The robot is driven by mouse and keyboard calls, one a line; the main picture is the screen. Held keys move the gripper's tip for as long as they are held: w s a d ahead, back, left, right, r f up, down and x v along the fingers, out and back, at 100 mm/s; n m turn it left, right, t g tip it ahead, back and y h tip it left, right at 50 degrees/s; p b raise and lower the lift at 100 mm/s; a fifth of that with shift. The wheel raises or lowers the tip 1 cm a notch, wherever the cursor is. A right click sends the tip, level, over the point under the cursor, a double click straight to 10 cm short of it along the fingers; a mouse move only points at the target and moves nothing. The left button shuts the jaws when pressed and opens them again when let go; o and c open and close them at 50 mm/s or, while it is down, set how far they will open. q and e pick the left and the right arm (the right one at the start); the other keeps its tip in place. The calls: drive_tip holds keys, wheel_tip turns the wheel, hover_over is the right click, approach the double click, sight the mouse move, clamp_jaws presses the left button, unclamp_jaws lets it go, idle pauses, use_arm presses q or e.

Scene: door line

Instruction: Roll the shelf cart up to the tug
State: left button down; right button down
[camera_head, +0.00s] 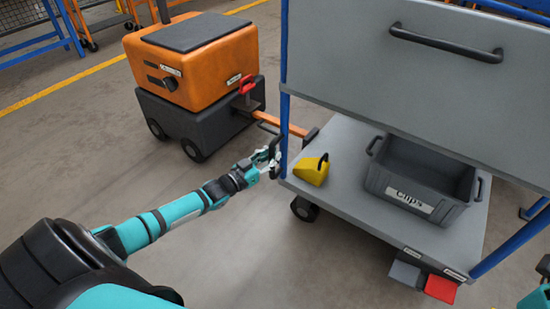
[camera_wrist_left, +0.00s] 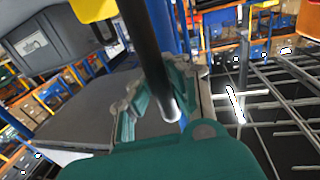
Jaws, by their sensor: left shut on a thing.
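The shelf cart (camera_head: 345,150) stands at the right, with grey decks, blue posts and a grey upper panel. The tug (camera_head: 205,65), orange over dark grey, stands to its left, with a red lever (camera_head: 247,85) at its near end. An orange bar (camera_head: 283,126) spans the space between tug and cart; I cannot tell whether it is coupled. My left gripper (camera_head: 272,158) is shut on a dark upright handle at the cart's near left post. The wrist view shows this handle (camera_wrist_left: 146,55) between the fingers.
A grey crate labelled Clips (camera_head: 420,190) and a yellow holder (camera_head: 311,169) stand on the lower deck. Grey and red pedals (camera_head: 440,288) sit at the deck's front edge. Open floor lies left of the cart. Blue and orange racks stand behind.

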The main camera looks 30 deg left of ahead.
use_arm(q)
drive_tip(key=shift+s+d+f, duration=0.1)
drive_tip(key=shift+s+f, duration=0.1)
drive_tip(key=shift+f, duration=0.15)
drive_tip(key=c, duration=1.3)
unclamp_jaws()
drive_tip(key=shift+r, duration=0.2)
drive_tip(key=shift+c, duration=0.2)
drive_tip(key=shift+o, duration=0.7)
drive_tip(key=v, duration=1.2)
drive_tip(key=shift+r, duration=0.1)
